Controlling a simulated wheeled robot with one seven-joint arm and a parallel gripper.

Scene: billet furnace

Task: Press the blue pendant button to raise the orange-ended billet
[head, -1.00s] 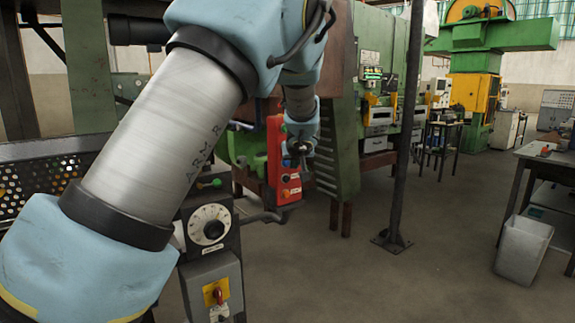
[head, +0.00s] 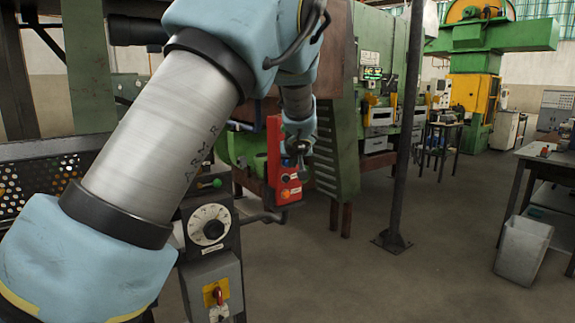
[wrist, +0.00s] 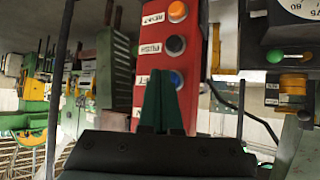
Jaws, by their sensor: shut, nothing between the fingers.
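The red pendant box (head: 274,150) hangs upright beside the green machine in the head view, and my gripper partly covers it. In the wrist view the pendant (wrist: 205,115) shows an orange button, a dark button and, below them, a blue button (wrist: 176,78). My gripper (wrist: 162,74) is shut, with its green fingers pointing at the pendant and its tips overlapping the left edge of the blue button. I cannot tell if the tips touch the button. In the head view my gripper (head: 300,158) is small and dark in front of the pendant. I see no orange-ended billet.
A control box with a dial (head: 208,225) and a red switch stands left of and below the pendant. A dark post (head: 402,130) stands to the right. A grey bin (head: 523,250) and workbench are at far right. The floor between is clear.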

